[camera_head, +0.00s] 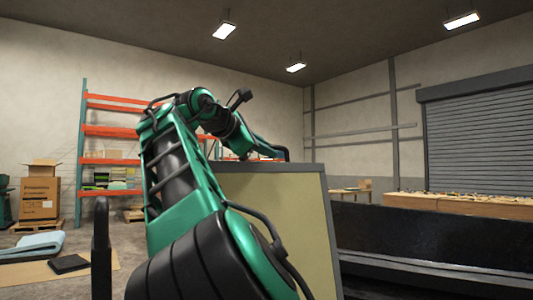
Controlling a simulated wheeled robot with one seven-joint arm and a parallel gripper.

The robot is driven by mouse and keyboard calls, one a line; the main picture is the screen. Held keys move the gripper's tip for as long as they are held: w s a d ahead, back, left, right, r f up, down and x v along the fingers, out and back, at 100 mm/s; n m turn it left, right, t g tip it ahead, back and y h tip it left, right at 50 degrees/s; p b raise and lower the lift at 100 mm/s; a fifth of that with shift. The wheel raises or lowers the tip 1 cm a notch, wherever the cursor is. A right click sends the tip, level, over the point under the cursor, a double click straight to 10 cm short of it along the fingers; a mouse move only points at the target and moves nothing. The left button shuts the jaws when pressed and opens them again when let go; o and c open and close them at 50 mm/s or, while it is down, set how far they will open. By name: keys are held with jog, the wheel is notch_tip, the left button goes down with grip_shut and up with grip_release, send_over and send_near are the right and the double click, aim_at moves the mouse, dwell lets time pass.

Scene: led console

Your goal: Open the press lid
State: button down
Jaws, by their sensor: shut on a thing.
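A large box-like body with an olive-yellow panel (282,225) and a grey rim stands in front of me, right of my green and black arm. It may be the press or its lid; I cannot tell which. My arm reaches up and over to the panel's top edge. My gripper (244,153) is at that edge, small and partly hidden. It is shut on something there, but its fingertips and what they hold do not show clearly.
A long black surface (430,238) fills the lower right. A wooden bench (460,206) with small items stands behind it. Orange shelving (110,131), stacked cardboard boxes (40,196) and a folded blue sheet (32,246) are at the left. Open floor lies between.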

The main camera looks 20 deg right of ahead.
jog(key=w+a+f, duration=0.1)
jog(key=w+a, duration=0.1)
jog(key=w, duration=0.4)
jog(key=shift+w+f, duration=0.3)
jog(key=shift+w, duration=0.05)
jog(key=shift+a, duration=0.1)
jog(key=c, duration=1.8)
grip_release()
jog(key=v, duration=1)
jog(key=shift+a, duration=0.3)
jog(key=shift+s, duration=0.1)
